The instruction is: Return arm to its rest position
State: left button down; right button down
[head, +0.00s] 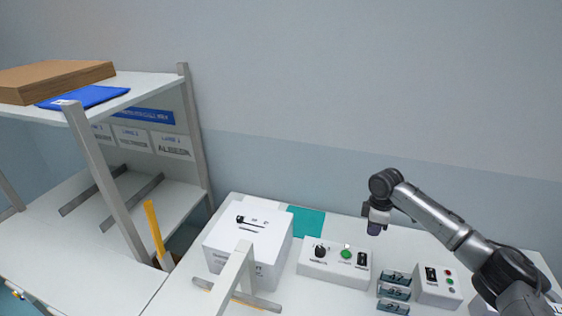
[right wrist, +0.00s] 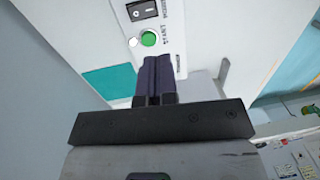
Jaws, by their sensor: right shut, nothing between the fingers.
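My right arm comes in from the right in the head view. My right gripper (head: 374,228) hangs above the table, fingers pointing down, just right of and above the white control box (head: 312,268). In the right wrist view its dark fingers (right wrist: 157,78) are pressed together with nothing between them. The box has a black knob (head: 320,252), a green button (head: 346,254) and a black rocker switch (head: 362,259). The green button (right wrist: 148,39) also shows in the right wrist view, ahead of the fingertips. My left gripper is not in view.
A larger white box (head: 247,240) with a black lever stands left of the control box. A teal patch (head: 307,221) lies behind. Several small numbered display blocks (head: 394,291) and a panel with lights (head: 438,285) sit at right. A shelf (head: 150,82) stands at left.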

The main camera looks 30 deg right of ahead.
jog(key=shift+f, duration=0.1)
